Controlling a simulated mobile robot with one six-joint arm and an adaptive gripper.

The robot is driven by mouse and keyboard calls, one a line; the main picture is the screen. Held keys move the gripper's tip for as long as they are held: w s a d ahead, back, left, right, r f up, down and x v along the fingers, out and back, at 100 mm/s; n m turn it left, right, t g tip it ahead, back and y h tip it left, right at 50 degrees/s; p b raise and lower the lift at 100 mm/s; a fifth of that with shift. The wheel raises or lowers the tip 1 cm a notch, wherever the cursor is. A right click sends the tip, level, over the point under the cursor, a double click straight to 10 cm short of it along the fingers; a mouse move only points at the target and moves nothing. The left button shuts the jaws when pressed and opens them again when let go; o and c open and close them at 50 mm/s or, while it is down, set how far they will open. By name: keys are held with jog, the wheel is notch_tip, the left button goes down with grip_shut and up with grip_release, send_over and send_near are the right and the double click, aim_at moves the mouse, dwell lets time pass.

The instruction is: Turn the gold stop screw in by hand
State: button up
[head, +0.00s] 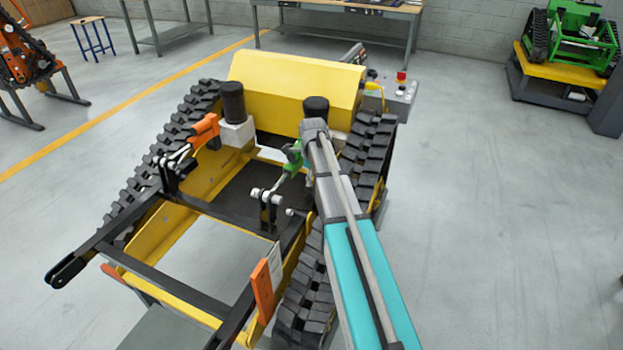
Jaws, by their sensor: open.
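I cannot make out the gold stop screw in the head view; it is hidden or too small to tell. The tracked carrier (290,85) stands in the middle, with a yellow body and black rubber tracks. On its open frame, an orange lever part (205,128) with a silver clevis sits at the left. A green part (293,158) with a silver linkage (266,194) sits near the middle, beside my arm. My arm reaches in from the lower right over the right track and covers part of the frame. My gripper does not show.
A grey control box (398,92) with a red button is at the carrier's back right. Black bars (100,240) stick out toward the front left. A workbench (340,8) stands behind. A green machine (580,35) is at the far right. The floor at right is clear.

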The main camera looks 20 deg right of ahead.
jog(key=shift+s+d+n, duration=0.2)
jog(key=shift+s+n, duration=0.65)
jog(key=shift+n, duration=0.05)
jog(key=shift+w, duration=0.4)
jog(key=shift+n, duration=0.3)
jog(key=shift+w, duration=0.1)
jog(key=n, duration=0.7)
jog(key=shift+r+n, duration=0.1)
jog(key=shift+n, duration=1.2)
